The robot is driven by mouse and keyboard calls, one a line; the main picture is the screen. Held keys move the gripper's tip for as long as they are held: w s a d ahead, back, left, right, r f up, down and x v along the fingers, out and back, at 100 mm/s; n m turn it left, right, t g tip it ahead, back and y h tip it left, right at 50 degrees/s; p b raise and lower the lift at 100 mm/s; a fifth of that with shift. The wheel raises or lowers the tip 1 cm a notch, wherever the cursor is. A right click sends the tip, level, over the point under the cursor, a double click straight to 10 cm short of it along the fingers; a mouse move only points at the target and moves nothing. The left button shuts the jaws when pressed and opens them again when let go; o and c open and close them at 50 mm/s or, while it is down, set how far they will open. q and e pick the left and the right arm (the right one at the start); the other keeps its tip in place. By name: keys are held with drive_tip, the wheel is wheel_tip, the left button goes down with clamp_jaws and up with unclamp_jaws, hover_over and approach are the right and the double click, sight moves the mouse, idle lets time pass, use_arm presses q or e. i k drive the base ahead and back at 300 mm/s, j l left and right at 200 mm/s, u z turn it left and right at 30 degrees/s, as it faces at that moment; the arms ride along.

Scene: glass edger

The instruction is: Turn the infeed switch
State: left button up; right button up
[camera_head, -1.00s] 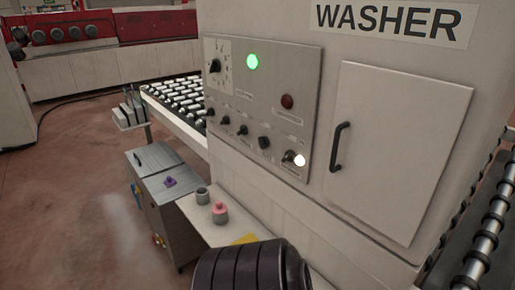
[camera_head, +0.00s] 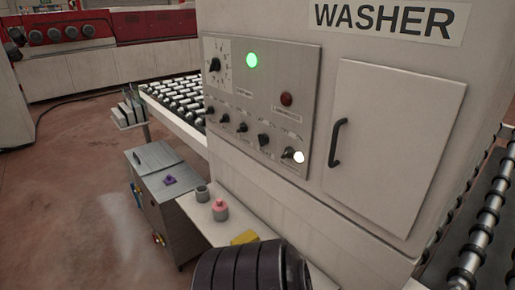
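The washer's control panel (camera_head: 262,100) is on the front of the pale machine. It carries a large dial (camera_head: 215,64) at upper left, a lit green lamp (camera_head: 252,60) and a dark red lamp (camera_head: 286,98). Below is a slanting row of several small black knobs, such as one at the middle (camera_head: 242,127). A bright white light (camera_head: 299,156) glows beside the rightmost knob (camera_head: 287,153). The labels are too small to read, so I cannot tell which is the infeed switch. Neither gripper shows; a dark ribbed part of my arm is at the bottom centre.
A cabinet door with a black handle (camera_head: 336,143) is right of the panel. Roller conveyors lie at left (camera_head: 178,97) and right (camera_head: 480,235). A ledge below holds a pink-topped bottle (camera_head: 220,211), a grey cup (camera_head: 202,193) and a yellow item (camera_head: 244,237). A grey cabinet (camera_head: 165,200) stands left.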

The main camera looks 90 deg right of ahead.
sight(210, 109)
drive_tip(key=j+z, duration=0.15)
drive_tip(key=z, duration=3.25)
drive_tip(key=i+l+z, duration=0.2)
drive_tip(key=i+z, duration=0.2)
drive_tip(key=k+j+u, duration=0.1)
drive_tip(key=k+u, duration=0.15)
drive_tip(key=u, duration=0.25)
drive_tip(key=i+l+u, duration=0.15)
drive_tip(key=u, duration=0.65)
drive_tip(key=i+j+u, duration=1)
drive_tip(key=i+j, duration=0.05)
drive_tip(key=i, duration=0.05)
